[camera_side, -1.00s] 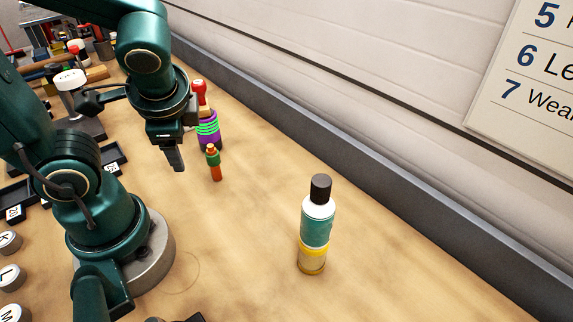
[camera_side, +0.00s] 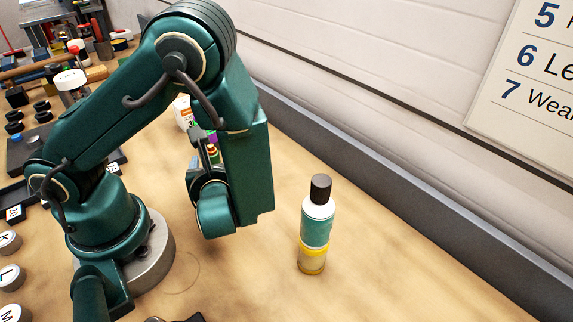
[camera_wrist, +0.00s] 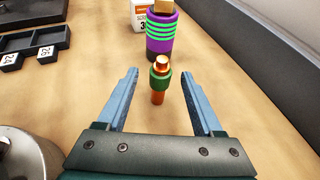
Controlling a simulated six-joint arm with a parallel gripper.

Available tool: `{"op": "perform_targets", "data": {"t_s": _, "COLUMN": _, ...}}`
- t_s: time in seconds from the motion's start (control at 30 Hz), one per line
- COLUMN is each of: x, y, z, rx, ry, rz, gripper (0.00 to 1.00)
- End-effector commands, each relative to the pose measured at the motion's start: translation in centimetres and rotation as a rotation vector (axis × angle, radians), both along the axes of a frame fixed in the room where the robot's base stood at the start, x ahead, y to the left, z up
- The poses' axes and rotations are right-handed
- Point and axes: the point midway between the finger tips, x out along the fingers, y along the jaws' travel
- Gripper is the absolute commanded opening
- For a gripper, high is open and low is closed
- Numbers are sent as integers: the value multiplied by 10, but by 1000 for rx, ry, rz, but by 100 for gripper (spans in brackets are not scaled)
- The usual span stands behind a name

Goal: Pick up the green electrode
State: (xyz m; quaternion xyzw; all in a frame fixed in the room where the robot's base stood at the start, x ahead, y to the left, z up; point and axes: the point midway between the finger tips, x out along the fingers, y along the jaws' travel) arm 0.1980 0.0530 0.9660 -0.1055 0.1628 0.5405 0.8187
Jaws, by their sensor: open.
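The green electrode (camera_wrist: 160,80) stands upright on the wooden bench in the wrist view, with a copper tip on top, a green collar and a copper-orange lower part. My gripper (camera_wrist: 161,72) is open, with its two blue fingers apart to the left and right of the electrode. The electrode appears centred in the gap, and I cannot tell how far ahead of the fingertips it is. In the side view a small part of the electrode (camera_side: 213,153) shows behind my arm, which hides the rest and most of the gripper.
A purple canister with green rings (camera_wrist: 162,37) stands just beyond the electrode. A white and orange box (camera_wrist: 140,17) is behind it. A black tray (camera_wrist: 37,42) lies at left. A teal and yellow bottle (camera_side: 317,225) stands right of my arm. The wall runs along the right.

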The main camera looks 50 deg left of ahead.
Motion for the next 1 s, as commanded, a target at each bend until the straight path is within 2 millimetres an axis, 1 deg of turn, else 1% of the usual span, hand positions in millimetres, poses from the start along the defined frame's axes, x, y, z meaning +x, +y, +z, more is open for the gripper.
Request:
{"op": "perform_targets", "data": {"t_s": 0.4, "x": 15, "y": 36, "z": -16, "rx": 0, "ry": -1, "rz": 3, "gripper": 68}}
{"op": "perform_targets", "data": {"t_s": 0.53, "x": 17, "y": 41, "z": -18, "rx": -3, "ry": -1, "rz": 1, "gripper": 68}}
{"op": "perform_targets", "data": {"t_s": 0.77, "x": 18, "y": 41, "z": -19, "rx": -3, "ry": -2, "rz": -1, "gripper": 68}}
{"op": "perform_targets", "data": {"t_s": 0.8, "x": 18, "y": 41, "z": -19, "rx": -3, "ry": -2, "rz": -1, "gripper": 64}}
{"op": "perform_targets", "data": {"t_s": 0.87, "x": 18, "y": 41, "z": -19, "rx": -3, "ry": -2, "rz": -1, "gripper": 41}}
{"op": "perform_targets", "data": {"t_s": 0.9, "x": 18, "y": 41, "z": -19, "rx": -3, "ry": -2, "rz": -1, "gripper": 26}}
{"op": "perform_targets", "data": {"t_s": 0.97, "x": 18, "y": 41, "z": -19, "rx": -3, "ry": -2, "rz": -1, "gripper": 3}}
{"op": "perform_targets", "data": {"t_s": 1.0, "x": 18, "y": 41, "z": -19, "rx": -3, "ry": -2, "rz": -1, "gripper": 0}}
